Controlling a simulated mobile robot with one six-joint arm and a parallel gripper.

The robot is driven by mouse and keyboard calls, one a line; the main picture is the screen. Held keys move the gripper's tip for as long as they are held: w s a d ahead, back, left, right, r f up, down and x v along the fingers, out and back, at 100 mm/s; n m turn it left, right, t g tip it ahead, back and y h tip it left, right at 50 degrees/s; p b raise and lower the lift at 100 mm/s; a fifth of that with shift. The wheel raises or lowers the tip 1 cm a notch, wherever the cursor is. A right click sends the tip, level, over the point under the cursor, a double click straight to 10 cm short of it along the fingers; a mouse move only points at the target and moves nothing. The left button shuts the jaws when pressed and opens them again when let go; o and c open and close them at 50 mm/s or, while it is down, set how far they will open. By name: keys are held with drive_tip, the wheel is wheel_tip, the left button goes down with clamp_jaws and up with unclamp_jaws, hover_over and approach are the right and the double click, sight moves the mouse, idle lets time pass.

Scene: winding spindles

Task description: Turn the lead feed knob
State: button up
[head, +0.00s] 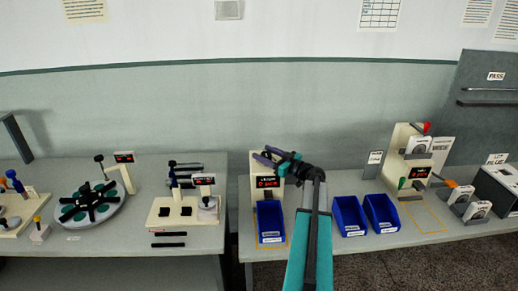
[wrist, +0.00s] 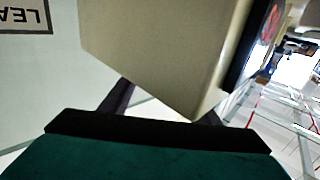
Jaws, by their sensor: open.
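My gripper (head: 264,156) is open at the top of a cream station with a red-lit display (head: 267,182). In the wrist view, its two dark fingers (wrist: 162,108) reach past the dark palm toward a large cream block (wrist: 150,50). The block fills the space ahead of the fingers; I cannot tell whether they touch it. A dark panel with red marks (wrist: 262,40) is on the block's right face. A sign reading "LEA", upside down and cut off (wrist: 27,15), is at the upper left. I cannot make out the lead feed knob in either view.
A blue bin (head: 270,222) stands in front of the display station. Two more blue bins (head: 365,214) stand right of my arm. A cream station with a red-topped part (head: 408,150) is farther right. A gap separates the left table (head: 110,240) from this one.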

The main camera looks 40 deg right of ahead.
drive_tip(key=shift+w+a+p, duration=0.15)
drive_tip(key=shift+w+p, duration=0.35)
drive_tip(key=shift+w, duration=1.15)
drive_tip(key=c, duration=1.1)
